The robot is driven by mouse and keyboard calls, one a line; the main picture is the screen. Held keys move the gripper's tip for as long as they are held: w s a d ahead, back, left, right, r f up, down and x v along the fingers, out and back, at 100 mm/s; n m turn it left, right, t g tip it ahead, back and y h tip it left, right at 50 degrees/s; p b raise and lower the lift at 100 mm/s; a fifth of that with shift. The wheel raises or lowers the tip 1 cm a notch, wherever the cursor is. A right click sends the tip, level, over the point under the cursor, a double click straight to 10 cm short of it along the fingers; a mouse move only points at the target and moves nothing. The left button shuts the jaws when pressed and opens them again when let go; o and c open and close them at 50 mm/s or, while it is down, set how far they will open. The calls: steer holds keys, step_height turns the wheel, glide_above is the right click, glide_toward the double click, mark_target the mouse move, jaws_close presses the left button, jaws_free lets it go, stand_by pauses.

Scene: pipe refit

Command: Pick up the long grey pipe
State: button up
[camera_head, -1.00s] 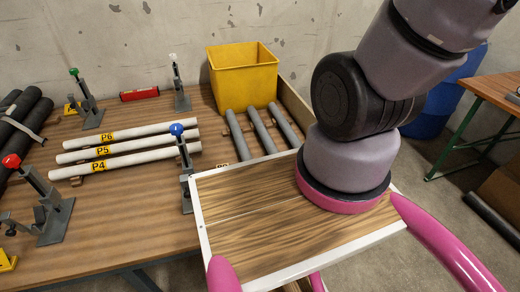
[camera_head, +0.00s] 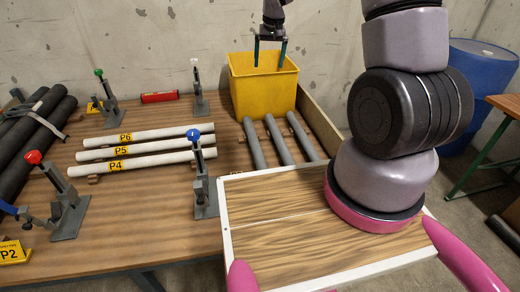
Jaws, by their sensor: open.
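Three grey pipes lie side by side on the wooden table: a left one (camera_head: 255,143), a middle one (camera_head: 279,140) and a right one (camera_head: 303,137). They look similar in length, so I cannot tell which is the long one. The near ends lie close to my wooden deck, which may hide part of them. My gripper (camera_head: 269,66) hangs from the top of the view with two dark teal fingers apart. It is open and empty, pointing down, in front of or over the yellow bin (camera_head: 263,97), beyond the pipes and clear of them.
White pipes (camera_head: 140,152) with yellow tags lie left of the grey ones. Clamps with a blue (camera_head: 203,175), white (camera_head: 197,88), green (camera_head: 108,97) and red handle (camera_head: 60,197) stand around them. A wooden side board (camera_head: 319,120) edges the table's right.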

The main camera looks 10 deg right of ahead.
steer(key=g, duration=0.1)
glide_above(259, 156)
steer(key=w+d, duration=0.2)
steer(key=w, duration=0.1)
step_height(259, 156, down, 16)
steer(key=shift+n+g, duration=0.8)
steer(key=shift+n, duration=0.1)
steer(key=s+f, duration=0.1)
steer(key=f, duration=0.7)
steer(key=s+a+f, duration=0.1)
steer(key=f, duration=0.7)
steer(key=s+f, duration=0.1)
steer(key=f, duration=0.7)
steer(key=shift+s+a+f, duration=0.15)
steer(key=shift+a+f, duration=0.05)
steer(key=shift+a, duration=0.15)
steer(key=shift+f, duration=2.95)
steer(key=shift+a, duration=0.1)
jaws_close()
